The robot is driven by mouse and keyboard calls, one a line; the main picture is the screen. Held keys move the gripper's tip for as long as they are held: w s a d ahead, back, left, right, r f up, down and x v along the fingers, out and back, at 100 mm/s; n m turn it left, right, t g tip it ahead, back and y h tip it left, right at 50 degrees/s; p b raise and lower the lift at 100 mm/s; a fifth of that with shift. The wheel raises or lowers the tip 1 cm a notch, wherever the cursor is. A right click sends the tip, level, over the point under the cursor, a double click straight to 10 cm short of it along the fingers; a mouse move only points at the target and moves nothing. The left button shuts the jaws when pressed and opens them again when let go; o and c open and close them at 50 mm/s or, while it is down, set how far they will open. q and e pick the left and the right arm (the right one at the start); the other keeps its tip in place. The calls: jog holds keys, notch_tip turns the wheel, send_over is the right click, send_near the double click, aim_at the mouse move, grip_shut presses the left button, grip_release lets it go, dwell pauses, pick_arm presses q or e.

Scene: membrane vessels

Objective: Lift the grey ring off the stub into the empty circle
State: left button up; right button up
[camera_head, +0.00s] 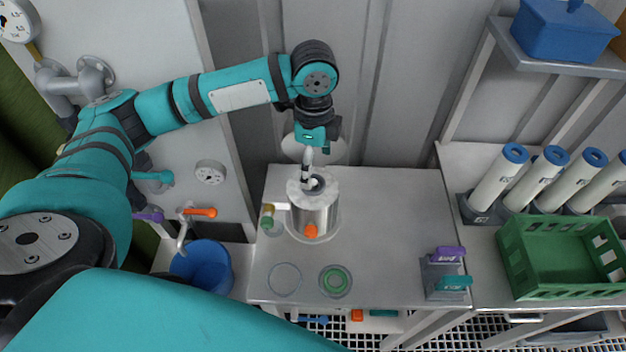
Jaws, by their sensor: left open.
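The steel vessel (313,216) stands on the grey bench with a short upright stub on top. A grey ring (318,184) seems to sit at the stub; it is small and partly hidden by my left gripper. My left gripper (309,178) points down from above, right over the stub, with its jaws open. I cannot tell whether its fingertips touch the ring. The empty circle (285,279) is marked on the bench in front of the vessel, to the left. A second circle beside it holds a green ring (335,280). My right gripper is out of view.
The vessel has an orange knob (311,231) in front and a side valve (268,216) on its left. A holder with purple and teal handles (446,270) stands at right. White cylinders (499,178) and a green crate (560,255) lie farther right. A blue bucket (202,268) is at left.

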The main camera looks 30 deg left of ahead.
aim_at(313, 182)
pick_arm(q)
notch_tip(313, 182, down, 5)
jog(key=shift+a+f+p, duration=0.1)
jog(key=shift+f+p, duration=0.1)
jog(key=shift+p, duration=0.85)
jog(key=shift+f, duration=0.3)
jog(key=c, duration=1)
